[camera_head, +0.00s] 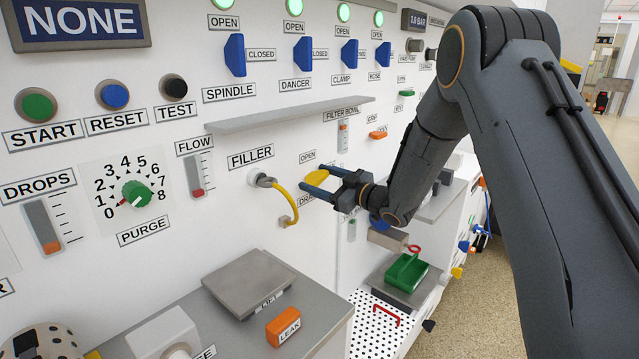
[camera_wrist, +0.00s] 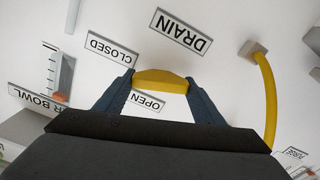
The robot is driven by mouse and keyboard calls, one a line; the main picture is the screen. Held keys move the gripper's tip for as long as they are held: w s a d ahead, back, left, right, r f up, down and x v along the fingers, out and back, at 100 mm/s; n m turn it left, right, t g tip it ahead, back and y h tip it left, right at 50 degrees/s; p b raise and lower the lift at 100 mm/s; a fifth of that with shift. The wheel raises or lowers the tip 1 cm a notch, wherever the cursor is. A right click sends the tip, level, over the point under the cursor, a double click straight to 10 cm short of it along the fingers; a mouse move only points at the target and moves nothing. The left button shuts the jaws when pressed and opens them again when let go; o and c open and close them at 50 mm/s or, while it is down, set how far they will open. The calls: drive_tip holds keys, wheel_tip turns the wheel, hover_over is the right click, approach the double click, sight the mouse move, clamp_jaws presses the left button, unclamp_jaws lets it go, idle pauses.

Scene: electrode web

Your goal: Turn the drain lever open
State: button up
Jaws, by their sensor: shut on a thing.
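The drain lever (camera_head: 311,183) is a yellow handle on the white panel, to the right of the FILLER label. It also shows in the wrist view (camera_wrist: 160,80), where it spans the gap between my fingertips. My gripper (camera_head: 316,178) has its two blue fingers on either side of the lever and is shut on it. In the wrist view, the DRAIN label (camera_wrist: 180,31) lies above the lever, the CLOSED label (camera_wrist: 112,49) to its left and the OPEN label (camera_wrist: 147,102) below it, between the fingers. I cannot tell which label the lever points to.
A yellow hose (camera_head: 289,204) curves from the filler port close to the left of my fingers. A grey ledge (camera_head: 290,114) juts out above. A grey plate (camera_head: 250,282) and an orange LEAK block (camera_head: 283,326) are below. A green tray (camera_head: 406,274) stands lower right.

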drive_tip(key=n+b, duration=0.1)
drive_tip(key=n, duration=0.1)
drive_tip(key=n+b, duration=0.1)
drive_tip(key=shift+s+f+n, duration=0.1)
drive_tip(key=shift+f+n, duration=0.1)
drive_tip(key=shift+n, duration=0.2)
drive_tip(key=n+b, duration=0.2)
drive_tip(key=n, duration=0.1)
drive_tip(key=shift+n, duration=0.3)
drive_tip(key=n+b, duration=0.3)
drive_tip(key=n, duration=0.1)
drive_tip(key=shift+a+f+b, duration=0.1)
drive_tip(key=shift+f+b, duration=0.1)
drive_tip(key=shift+b, duration=0.2)
drive_tip(key=shift+s+n+b, duration=0.1)
drive_tip(key=shift+n+b, duration=0.9)
drive_tip(key=shift+n, duration=0.4)
drive_tip(key=o, duration=1.1)
drive_tip(key=shift+r, duration=0.15)
drive_tip(key=shift+c, duration=0.2)
